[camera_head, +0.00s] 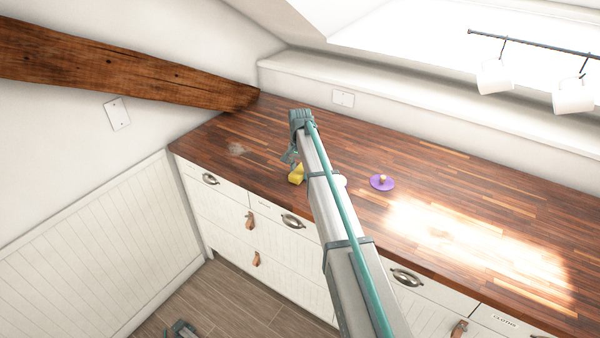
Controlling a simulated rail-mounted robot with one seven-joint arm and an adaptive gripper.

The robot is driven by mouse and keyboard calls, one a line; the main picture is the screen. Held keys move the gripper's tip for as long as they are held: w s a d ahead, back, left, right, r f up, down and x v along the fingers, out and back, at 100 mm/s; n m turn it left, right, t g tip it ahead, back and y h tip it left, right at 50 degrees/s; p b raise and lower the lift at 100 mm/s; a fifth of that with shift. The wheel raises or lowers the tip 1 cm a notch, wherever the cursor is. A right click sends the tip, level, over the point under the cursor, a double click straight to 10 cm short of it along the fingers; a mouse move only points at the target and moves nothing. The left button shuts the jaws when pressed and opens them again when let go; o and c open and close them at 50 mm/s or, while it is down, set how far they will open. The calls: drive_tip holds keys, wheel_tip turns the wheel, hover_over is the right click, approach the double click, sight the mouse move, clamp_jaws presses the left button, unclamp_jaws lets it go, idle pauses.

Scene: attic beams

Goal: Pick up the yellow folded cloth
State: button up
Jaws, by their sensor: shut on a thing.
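The yellow folded cloth (296,174) is a small yellow shape at the front part of the wooden counter, just left of my arm. My gripper (292,160) is at the end of the arm, directly above the cloth and shut on it. The arm covers part of the gripper and the cloth's right side. I cannot tell whether the cloth is touching the counter or raised a little.
A purple disc with a small knob (382,182) lies on the wooden counter (450,175) right of my arm. White mugs (495,77) hang from a rail at upper right. A wooden beam (130,70) slants along the left wall. The counter's left end is mostly clear.

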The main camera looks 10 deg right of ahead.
sight(300, 169)
drive_tip(key=shift+r, duration=0.45)
wheel_tip(300, 169, up, 2)
drive_tip(key=shift+r+b, duration=0.1)
drive_tip(key=shift+b, duration=0.5)
drive_tip(key=s+d+r+b, duration=0.1)
drive_tip(key=s+r+b, duration=0.4)
drive_tip(key=s+r, duration=0.4)
drive_tip(key=s, duration=0.5)
drive_tip(key=shift+d+r, duration=0.4)
